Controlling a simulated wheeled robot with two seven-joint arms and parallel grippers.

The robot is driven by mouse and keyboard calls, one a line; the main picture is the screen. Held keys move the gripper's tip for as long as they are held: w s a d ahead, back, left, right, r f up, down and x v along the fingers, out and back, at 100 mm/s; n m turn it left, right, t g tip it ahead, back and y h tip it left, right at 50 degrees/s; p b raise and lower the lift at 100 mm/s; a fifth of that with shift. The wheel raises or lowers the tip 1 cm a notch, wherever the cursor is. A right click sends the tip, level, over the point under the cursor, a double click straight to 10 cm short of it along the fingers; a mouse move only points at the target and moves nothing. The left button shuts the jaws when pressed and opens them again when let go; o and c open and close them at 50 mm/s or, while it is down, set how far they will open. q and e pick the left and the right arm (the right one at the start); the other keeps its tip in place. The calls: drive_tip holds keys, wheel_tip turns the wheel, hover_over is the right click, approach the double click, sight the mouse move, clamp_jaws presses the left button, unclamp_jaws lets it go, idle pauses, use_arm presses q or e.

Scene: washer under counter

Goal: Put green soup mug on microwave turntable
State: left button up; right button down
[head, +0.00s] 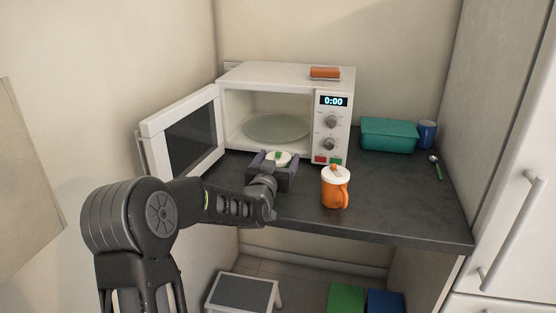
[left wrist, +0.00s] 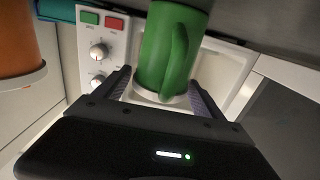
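The green soup mug (left wrist: 162,45) stays upright in front of the microwave, with its handle towards the camera in the left wrist view. Its white lid with a green knob (head: 278,157) shows in the head view; most of its body is hidden behind my gripper. My left gripper (head: 277,164) has its fingers against both sides of the mug, shut on it. I cannot tell whether the mug's base touches the counter. The microwave (head: 287,77) has its door (head: 188,133) wide open to the left. Its round glass turntable (head: 276,127) is empty. My right gripper is out of view.
An orange mug with a white lid (head: 335,190) stands right of my left gripper on the dark counter (head: 400,205). A teal box (head: 388,135), a blue cup (head: 427,134) and a green-handled spoon (head: 436,166) are at the right. An orange item (head: 325,72) lies on the microwave.

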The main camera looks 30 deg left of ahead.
use_arm(q)
drive_tip(key=shift+o, duration=0.8)
drive_tip(key=shift+r, duration=0.1)
drive_tip(key=shift+s, duration=0.1)
drive_tip(key=b+v, duration=0.1)
drive_tip(key=v, duration=1)
drive_tip(key=shift+s+d+b, duration=0.2)
drive_tip(key=shift+s+b, duration=0.15)
